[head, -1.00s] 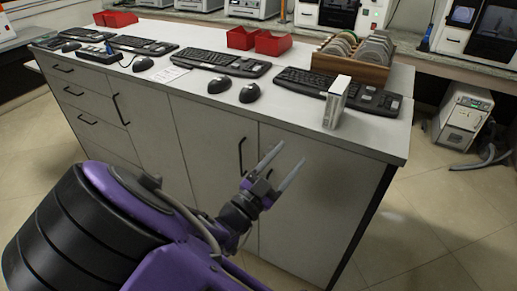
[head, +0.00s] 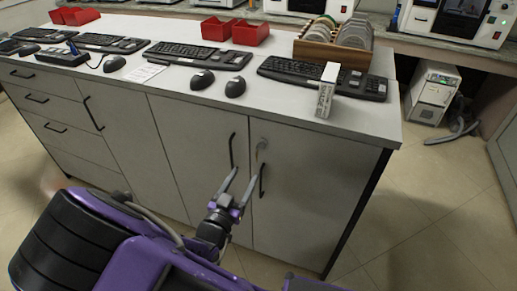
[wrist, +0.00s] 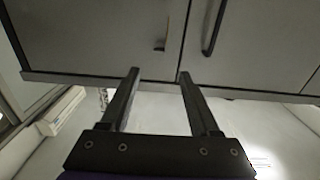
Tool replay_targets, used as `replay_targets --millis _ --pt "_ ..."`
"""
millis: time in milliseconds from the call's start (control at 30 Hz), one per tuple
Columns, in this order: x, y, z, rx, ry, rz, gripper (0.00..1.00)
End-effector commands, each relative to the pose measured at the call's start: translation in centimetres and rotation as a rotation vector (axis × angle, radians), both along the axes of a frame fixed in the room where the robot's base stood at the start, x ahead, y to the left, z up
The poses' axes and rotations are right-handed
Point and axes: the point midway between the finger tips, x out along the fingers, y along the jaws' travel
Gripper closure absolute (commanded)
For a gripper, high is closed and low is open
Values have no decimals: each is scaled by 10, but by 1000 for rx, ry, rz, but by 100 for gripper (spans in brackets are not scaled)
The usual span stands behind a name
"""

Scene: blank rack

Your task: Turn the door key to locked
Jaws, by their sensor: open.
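A small pale, round fitting (head: 263,142), which looks like the door lock with its key, sits high on the right cabinet door (head: 310,180). It is too small to tell how the key is turned. My gripper (head: 246,167) is open and empty in front of the doors, below the fitting. Its right fingertip shows just under the fitting; I cannot tell whether they touch. In the wrist view the two fingers (wrist: 160,72) stand apart, with nothing between them. A small dark piece with a thin tan line (wrist: 163,42) shows on a door there.
Dark vertical handles flank the door seam: the left door's handle (head: 232,150) and the right door's handle (head: 262,181). The countertop (head: 205,102) above carries keyboards, mice and a white box (head: 327,90). Open floor (head: 430,220) lies to the right.

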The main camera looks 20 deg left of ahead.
Motion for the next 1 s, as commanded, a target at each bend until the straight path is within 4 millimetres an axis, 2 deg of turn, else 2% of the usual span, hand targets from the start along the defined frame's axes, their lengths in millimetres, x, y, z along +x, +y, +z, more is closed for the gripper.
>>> replay_targets --millis 33,300,500,700,1000 --pt "13 -3 0 -1 -2 -4 38" --pt "72 -7 0 -1 -2 -3 38" --pt "106 -9 0 0 -1 -2 38" --pt "123 -10 0 1 0 -1 38" --pt "126 -10 0 0 0 -1 38"
